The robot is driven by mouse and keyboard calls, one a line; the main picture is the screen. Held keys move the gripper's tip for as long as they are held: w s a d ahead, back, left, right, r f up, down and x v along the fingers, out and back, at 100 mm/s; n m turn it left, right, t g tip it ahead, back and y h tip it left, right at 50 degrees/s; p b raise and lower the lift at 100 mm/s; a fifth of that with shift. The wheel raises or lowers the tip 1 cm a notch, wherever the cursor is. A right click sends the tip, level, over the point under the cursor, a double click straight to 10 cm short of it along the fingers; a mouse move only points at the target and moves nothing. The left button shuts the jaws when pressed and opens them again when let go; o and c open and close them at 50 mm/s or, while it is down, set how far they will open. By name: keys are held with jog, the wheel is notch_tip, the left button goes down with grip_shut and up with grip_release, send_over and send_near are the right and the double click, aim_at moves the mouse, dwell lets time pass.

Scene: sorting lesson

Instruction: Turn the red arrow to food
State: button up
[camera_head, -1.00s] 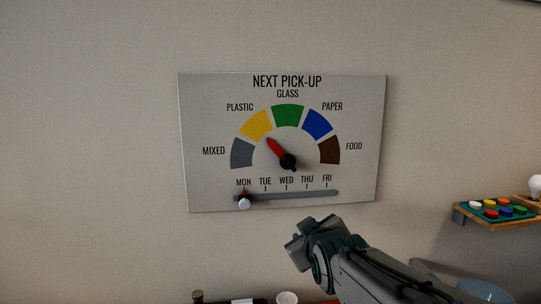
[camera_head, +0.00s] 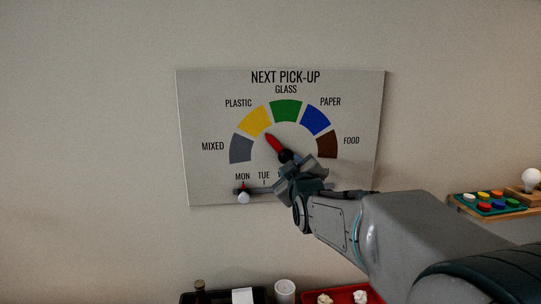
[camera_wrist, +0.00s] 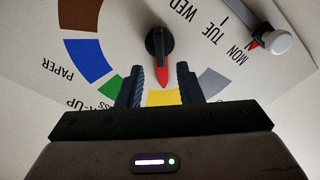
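The wall board (camera_head: 350,95) is headed NEXT PICK-UP and has a half ring of coloured segments. The red arrow (camera_head: 274,144) on its black knob points up-left at the yellow plastic segment (camera_head: 256,121). The brown food segment (camera_head: 327,144) is at the right end of the ring. My gripper (camera_head: 290,163) is in front of the board at the knob. In the wrist view my gripper (camera_wrist: 160,86) is open, one finger on each side of the red arrow (camera_wrist: 162,74), with gaps to it. The black knob (camera_wrist: 159,43) lies just beyond the fingertips.
A day slider with a white knob (camera_head: 243,197) stands at MON, lower left on the board. A shelf (camera_head: 500,208) with coloured buttons and a bulb is at the right. Below are a white cup (camera_head: 285,288) and a red tray (camera_head: 322,295).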

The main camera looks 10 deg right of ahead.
aim_at(287, 159)
jog(key=shift+w+p, duration=0.95)
jog(key=shift+w, duration=2)
grip_shut()
